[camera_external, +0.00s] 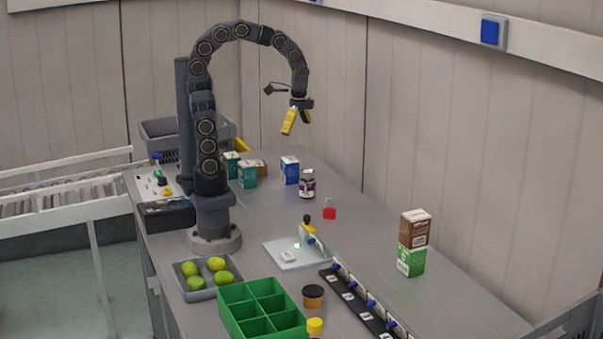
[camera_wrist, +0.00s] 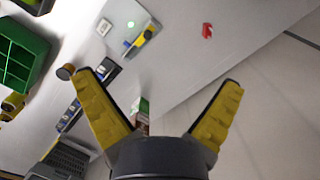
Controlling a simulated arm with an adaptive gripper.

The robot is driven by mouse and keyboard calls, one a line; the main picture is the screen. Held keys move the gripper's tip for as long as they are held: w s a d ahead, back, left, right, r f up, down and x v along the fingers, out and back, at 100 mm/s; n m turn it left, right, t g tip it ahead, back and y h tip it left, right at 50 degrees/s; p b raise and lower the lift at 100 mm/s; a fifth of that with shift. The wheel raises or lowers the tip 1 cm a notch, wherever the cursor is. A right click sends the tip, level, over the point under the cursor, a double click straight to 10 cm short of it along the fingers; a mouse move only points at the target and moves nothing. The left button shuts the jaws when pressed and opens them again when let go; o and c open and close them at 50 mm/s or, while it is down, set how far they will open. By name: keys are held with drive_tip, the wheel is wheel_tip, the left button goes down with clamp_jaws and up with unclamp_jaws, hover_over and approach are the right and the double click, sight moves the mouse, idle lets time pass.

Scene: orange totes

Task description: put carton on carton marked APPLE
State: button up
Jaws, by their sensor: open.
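A brown-and-white carton (camera_external: 415,229) sits upright on top of a green-and-white carton (camera_external: 411,262) at the right of the table. The marking APPLE cannot be read on either. In the wrist view, the green carton (camera_wrist: 143,106) and brown carton (camera_wrist: 141,124) show small, partly hidden behind my gripper. My gripper (camera_external: 297,128) is open and empty, high above the table, left of and well above the stacked cartons. In the wrist view its yellow fingers (camera_wrist: 160,80) are spread wide with nothing held between them.
Teal cartons (camera_external: 247,174), a blue-and-white carton (camera_external: 290,170) and a dark jar (camera_external: 307,184) stand at the back. A red padlock (camera_external: 329,211) lies mid-table. A green divided box (camera_external: 262,312), a fruit tray (camera_external: 207,294) and a black strip (camera_external: 361,308) are nearer. Table around the stack is clear.

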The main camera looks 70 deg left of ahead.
drive_tip(key=s+a+f+n+g, duration=0.1)
drive_tip(key=s+a+f+n, duration=0.1)
drive_tip(key=s+n, duration=0.8)
drive_tip(key=s+a, duration=0.1)
drive_tip(key=s, duration=0.2)
drive_tip(key=shift+s+a+f+h, duration=0.15)
drive_tip(key=shift+s+a+h, duration=0.15)
drive_tip(key=shift+a+h, duration=0.1)
